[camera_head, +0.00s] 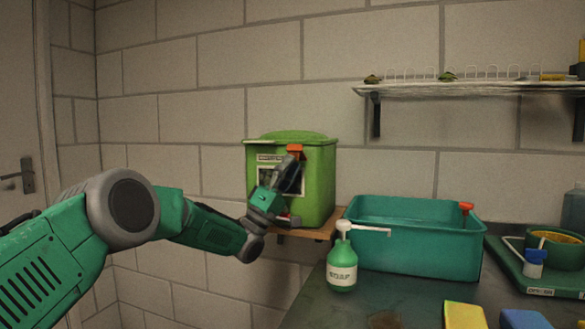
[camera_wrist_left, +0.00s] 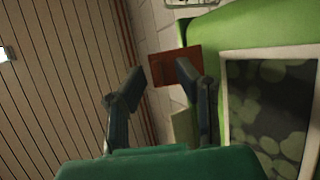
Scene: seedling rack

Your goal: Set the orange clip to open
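The orange clip (camera_head: 295,150) is on the upper front of the green bin (camera_head: 318,185), just under the lid rim. My left gripper (camera_head: 290,163) is in front of the bin, with its fingertips just below the clip in the head view. In the left wrist view the clip (camera_wrist_left: 168,68) shows as a reddish-orange block beyond the fingertips. The left gripper (camera_wrist_left: 162,79) has its fingers apart there; one fingertip overlaps the clip's right part. I cannot tell whether it touches. My right gripper is not in view.
The bin stands on a wooden shelf (camera_head: 326,231) at the wall. To its right are a teal tub (camera_head: 420,245) with a small orange piece (camera_head: 466,208) on its rim, and a pump bottle (camera_head: 342,272). A wire shelf (camera_head: 470,90) hangs above right.

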